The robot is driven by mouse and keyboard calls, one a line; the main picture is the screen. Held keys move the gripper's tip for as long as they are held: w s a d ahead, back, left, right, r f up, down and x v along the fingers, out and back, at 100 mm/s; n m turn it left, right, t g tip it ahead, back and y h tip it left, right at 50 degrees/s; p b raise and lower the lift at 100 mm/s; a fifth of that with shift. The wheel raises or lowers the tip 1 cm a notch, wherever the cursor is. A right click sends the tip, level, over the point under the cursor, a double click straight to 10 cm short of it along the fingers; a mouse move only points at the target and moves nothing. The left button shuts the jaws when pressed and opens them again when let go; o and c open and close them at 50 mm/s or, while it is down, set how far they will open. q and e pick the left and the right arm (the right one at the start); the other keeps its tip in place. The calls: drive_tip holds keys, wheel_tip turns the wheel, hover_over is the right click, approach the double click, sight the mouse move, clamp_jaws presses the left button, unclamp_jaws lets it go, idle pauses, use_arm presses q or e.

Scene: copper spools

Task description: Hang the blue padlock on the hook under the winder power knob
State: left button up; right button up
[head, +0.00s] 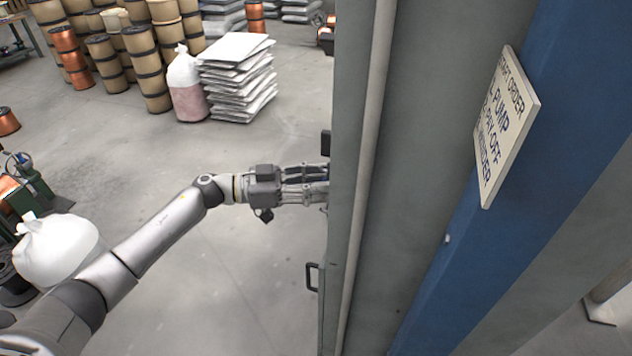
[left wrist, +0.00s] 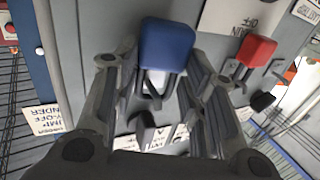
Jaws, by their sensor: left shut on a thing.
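The blue padlock (left wrist: 167,45) is between the fingertips of my left gripper (left wrist: 160,68) in the left wrist view, which shows the panel upside down. Its shackle points toward the picture's bottom, close to a dark hook-like part (left wrist: 152,98). I cannot tell whether the shackle is around it. A black knob (left wrist: 143,126) is just below that in the picture. In the head view my left gripper (head: 318,184) reaches the cabinet's edge; its tips and the padlock are hidden behind it. My right gripper is not in view.
A red padlock (left wrist: 256,50) hangs on the same panel, near another black knob (left wrist: 263,101). In the head view the grey cabinet edge (head: 360,200) and a start-order sign (head: 508,125) fill the right.

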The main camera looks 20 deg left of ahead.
use_arm(q)
drive_tip(key=o, duration=1.4)
drive_tip(key=shift+c, duration=0.2)
drive_tip(key=shift+a, duration=0.1)
